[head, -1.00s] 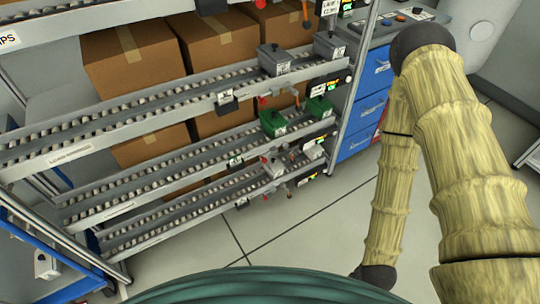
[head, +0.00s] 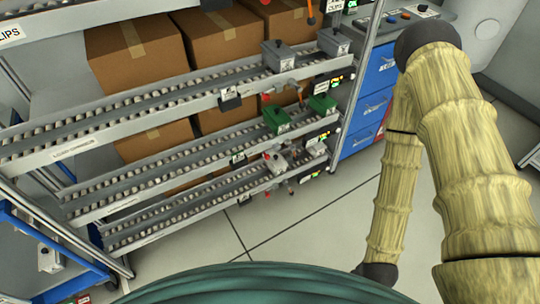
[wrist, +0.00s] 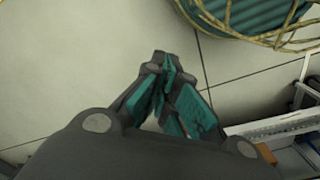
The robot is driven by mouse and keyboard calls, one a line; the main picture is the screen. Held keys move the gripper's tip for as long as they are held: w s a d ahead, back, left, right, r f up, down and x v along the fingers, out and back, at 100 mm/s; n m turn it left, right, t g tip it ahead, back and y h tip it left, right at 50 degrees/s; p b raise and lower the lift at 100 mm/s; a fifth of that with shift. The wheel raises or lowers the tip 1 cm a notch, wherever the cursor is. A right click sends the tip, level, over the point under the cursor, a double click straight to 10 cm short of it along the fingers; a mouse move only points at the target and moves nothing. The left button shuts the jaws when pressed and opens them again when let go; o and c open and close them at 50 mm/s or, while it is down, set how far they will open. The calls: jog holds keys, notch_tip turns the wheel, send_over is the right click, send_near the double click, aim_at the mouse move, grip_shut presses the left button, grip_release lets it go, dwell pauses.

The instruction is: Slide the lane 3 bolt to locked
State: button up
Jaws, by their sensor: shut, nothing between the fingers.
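The roller lanes of the rack slope across the head view: an upper lane (head: 170,107), a middle lane (head: 175,160) and a lower lane (head: 190,203).
Grey bins (head: 278,56) and green bins (head: 276,120) stand on the lanes. Cardboard boxes (head: 137,48) are behind. A blue drawer cabinet (head: 379,68) stands right of the rack. The floor (head: 310,220) in front is clear. Rack parts (wrist: 285,128) show lower right in the wrist view.

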jog(key=o, duration=0.3)
jog(key=shift+w+f, duration=0.1)
jog(key=shift+f, duration=0.1)
jog(key=o, duration=0.6)
jog(key=shift+t+y, duration=0.3)
jog(key=shift+t, duration=0.1)
jog(key=w+a+f+b, duration=0.2)
jog(key=shift+w+f+b, duration=0.35)
jog(key=shift+f+b, duration=0.05)
jog(key=shift+c, duration=0.2)
jog(key=n+t+y+b, duration=0.9)
jog(key=t+b, duration=0.5)
jog(key=b, duration=1.6)
send_near(268, 158)
jog(key=shift+m+y, duration=0.5)
jog(key=shift+m, duration=0.2)
jog(key=b+x, duration=0.1)
jog(key=x, duration=0.3)
jog(key=b+x, duration=0.1)
jog(key=x, duration=0.3)
jog(key=shift+w+d+f+b, duration=0.1)
jog(key=shift+w+f+b, duration=0.2)
jog(key=shift+w, duration=0.1)
